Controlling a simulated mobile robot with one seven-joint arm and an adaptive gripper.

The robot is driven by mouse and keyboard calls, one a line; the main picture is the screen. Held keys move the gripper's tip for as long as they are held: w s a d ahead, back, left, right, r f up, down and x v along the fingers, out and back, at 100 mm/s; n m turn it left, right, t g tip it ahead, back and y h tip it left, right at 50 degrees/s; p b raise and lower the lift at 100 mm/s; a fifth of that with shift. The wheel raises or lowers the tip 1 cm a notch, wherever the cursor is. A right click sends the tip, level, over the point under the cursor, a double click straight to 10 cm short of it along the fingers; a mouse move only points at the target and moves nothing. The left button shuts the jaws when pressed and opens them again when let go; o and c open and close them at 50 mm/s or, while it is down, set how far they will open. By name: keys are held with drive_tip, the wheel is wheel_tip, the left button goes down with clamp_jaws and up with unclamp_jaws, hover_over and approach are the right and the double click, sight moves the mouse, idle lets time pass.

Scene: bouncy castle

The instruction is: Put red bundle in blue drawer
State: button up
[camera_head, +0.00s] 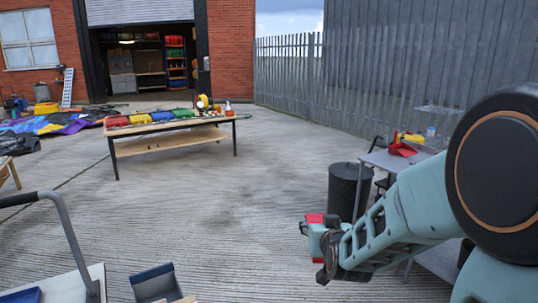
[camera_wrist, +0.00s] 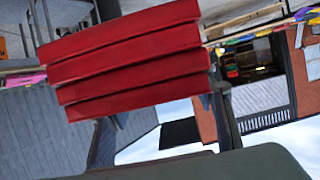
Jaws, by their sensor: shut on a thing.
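The red bundle (camera_wrist: 130,60) fills the upper middle of the wrist view as a stack of flat red folds, tilted. It also shows as a small red patch (camera_head: 315,218) in the head view. My gripper (camera_head: 316,238) is shut on it and holds it in the air over the paving, at the lower right of the head view. A blue-grey open box (camera_head: 154,281), possibly the blue drawer, is at the bottom edge, left of my gripper and apart from it. Its lower part is cut off. A dark blue piece (camera_head: 20,296) shows at the bottom left corner.
A wooden table (camera_head: 176,139) bears red, yellow, blue and green bins. A grey table (camera_head: 385,160) at the right holds another red item (camera_head: 402,149). A black bin (camera_head: 349,188) stands beside it. A grey bent rail (camera_head: 66,232) rises at lower left. The middle paving is clear.

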wheel_tip(320, 180, up, 15)
drive_tip(key=p, duration=1.3)
drive_tip(key=shift+f, duration=0.15)
drive_tip(key=shift+w+d, duration=0.1)
drive_tip(key=shift+w, duration=0.05)
